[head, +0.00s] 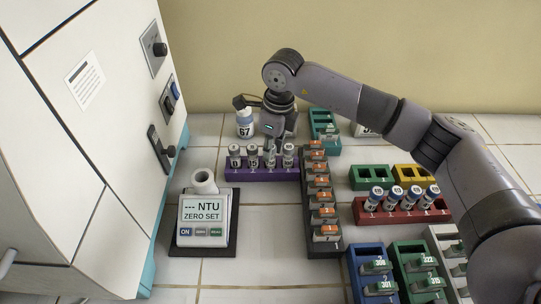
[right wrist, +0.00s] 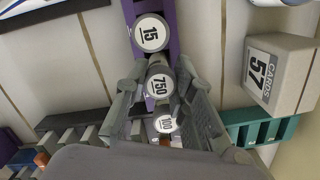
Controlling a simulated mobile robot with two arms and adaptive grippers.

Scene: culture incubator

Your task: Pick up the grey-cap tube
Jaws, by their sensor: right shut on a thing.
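A purple rack (head: 262,174) holds a row of several tubes with white-topped, grey-rimmed caps. My right gripper (head: 271,143) comes down from above on this row. In the right wrist view the fingers (right wrist: 160,98) stand on both sides of the tube marked 750 (right wrist: 161,84) and are shut on it. This tube (head: 269,158) still stands in line with its neighbours, and its lower part is hidden. The tube marked 15 (right wrist: 151,33) and the tube marked 100 (right wrist: 165,124) are on either side of it. My left gripper is not in view.
A white turbidity meter (head: 203,214) stands in front of the rack. A dark rack with orange-topped pieces (head: 307,225) is close on the right. A bottle marked 67 (head: 244,124) stands behind. A box marked 57 (right wrist: 280,75) shows in the wrist view.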

